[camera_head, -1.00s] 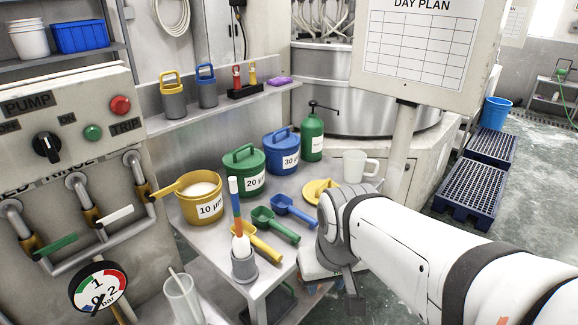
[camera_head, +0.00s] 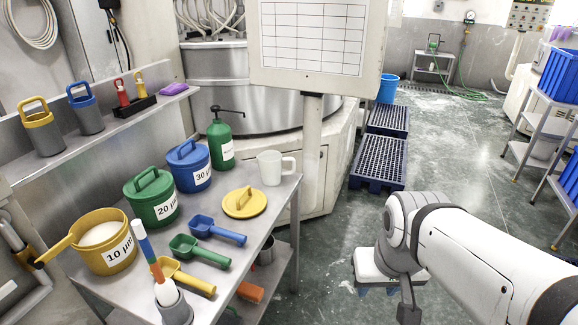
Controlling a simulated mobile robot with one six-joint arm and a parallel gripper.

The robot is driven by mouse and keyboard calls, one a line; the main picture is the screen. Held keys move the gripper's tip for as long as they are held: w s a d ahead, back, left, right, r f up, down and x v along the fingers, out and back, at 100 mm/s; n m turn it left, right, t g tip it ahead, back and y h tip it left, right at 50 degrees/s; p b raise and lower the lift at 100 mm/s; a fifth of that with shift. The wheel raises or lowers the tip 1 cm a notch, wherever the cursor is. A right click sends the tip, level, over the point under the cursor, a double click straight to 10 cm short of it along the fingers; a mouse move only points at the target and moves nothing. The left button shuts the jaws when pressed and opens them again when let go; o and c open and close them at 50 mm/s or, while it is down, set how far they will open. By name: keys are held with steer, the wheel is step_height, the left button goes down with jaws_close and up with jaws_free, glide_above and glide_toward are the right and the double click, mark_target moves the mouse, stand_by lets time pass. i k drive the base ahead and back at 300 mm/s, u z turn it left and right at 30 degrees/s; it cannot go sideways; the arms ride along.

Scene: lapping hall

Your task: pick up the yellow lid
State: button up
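The yellow lid (camera_head: 246,207) is a round disc with a raised handle bar. It lies flat on the metal table (camera_head: 228,267), in front of the white jug and right of the blue tub. Nothing covers it. My gripper (camera_head: 377,290) is at the end of the white arm, over the floor to the right of the table and well apart from the lid. It is seen from behind and above, mostly hidden by its own body, so its opening does not show. The open yellow tub (camera_head: 110,262) marked 10 µm holds white material.
Green tub (camera_head: 154,211), blue tub (camera_head: 190,178), green bottle (camera_head: 221,148) and white jug (camera_head: 271,168) line the table's back. Blue (camera_head: 219,233), green (camera_head: 203,254) and yellow (camera_head: 185,280) scoops lie near the lid. A sign post (camera_head: 313,150) stands behind the table.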

mark_target(246, 202)
steer(key=z, duration=1.45)
steer(key=i, duration=2.15)
steer(key=u, duration=3.7)
steer(key=i, duration=1)
steer(key=u, duration=0.05)
